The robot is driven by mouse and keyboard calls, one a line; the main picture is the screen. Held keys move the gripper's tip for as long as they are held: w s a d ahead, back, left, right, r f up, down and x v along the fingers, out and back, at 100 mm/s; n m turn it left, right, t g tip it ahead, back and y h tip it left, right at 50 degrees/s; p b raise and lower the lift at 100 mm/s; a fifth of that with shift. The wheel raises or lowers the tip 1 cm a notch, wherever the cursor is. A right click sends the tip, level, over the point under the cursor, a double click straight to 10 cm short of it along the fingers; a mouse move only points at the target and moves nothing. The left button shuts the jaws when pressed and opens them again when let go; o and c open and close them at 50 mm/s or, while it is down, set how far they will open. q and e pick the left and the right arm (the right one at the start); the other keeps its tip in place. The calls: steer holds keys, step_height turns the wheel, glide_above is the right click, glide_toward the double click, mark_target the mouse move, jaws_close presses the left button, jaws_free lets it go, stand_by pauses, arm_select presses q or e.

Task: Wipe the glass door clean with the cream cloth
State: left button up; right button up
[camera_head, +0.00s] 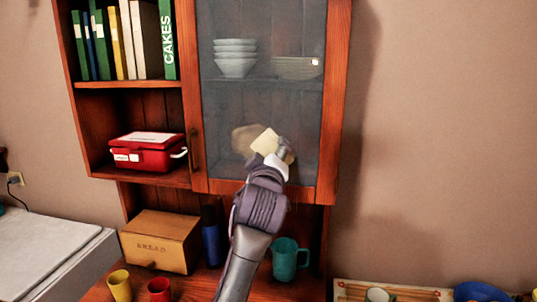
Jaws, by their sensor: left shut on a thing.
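The glass door (222,115) of the wall cabinet is closed, with a dark wood frame and a handle on its left. Its pane looks hazy grey. The cream cloth (264,141) is at the lower middle of the pane, with a brownish patch, smudge or reflection, just left of it. My left gripper (279,152) is shut on the cloth and holds it at or very near the glass; I cannot tell if it touches. The gripper and wrist hide part of the lower pane. My right gripper is not in view.
Bowls (235,58) stand behind the glass. Open shelves at left hold books (129,40) and a red box (148,150). Below are a bread box (160,240), a blue bottle (211,236), a teal mug (288,259), and yellow (120,286) and red cups (159,289).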

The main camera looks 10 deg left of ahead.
mark_target(258, 142)
arm_select(q)
steer(key=shift+w+a+r+p, duration=0.1)
steer(key=shift+a+p, duration=0.35)
steer(key=shift+a, duration=0.95)
steer(key=shift+w+a+p, duration=0.1)
steer(key=shift+a+p, duration=0.35)
steer(key=shift+a, duration=0.9)
steer(key=shift+a+p, duration=0.8)
steer(key=shift+a, duration=1.85)
steer(key=shift+d+r+p, duration=0.1)
steer(key=shift+r+p, duration=1.2)
steer(key=shift+r, duration=0.2)
steer(key=shift+d+f, duration=0.2)
steer(key=shift+d, duration=2.2)
steer(key=shift+s+d, duration=0.1)
steer(key=shift+d, duration=1.1)
steer(key=shift+s+d, duration=0.15)
steer(key=shift+d, duration=0.75)
steer(key=shift+s+d, duration=0.15)
steer(key=shift+d, duration=0.7)
steer(key=shift+w+a+f+p, duration=0.1)
steer(key=shift+a+p, duration=0.6)
steer(key=shift+a, duration=1)
steer(key=shift+w+a+p, duration=0.1)
steer(key=shift+a+p, duration=0.4)
steer(key=shift+a, duration=0.45)
steer(key=shift+w+a+p, duration=0.15)
steer(key=shift+a+p, duration=0.55)
steer(key=shift+a, duration=2)
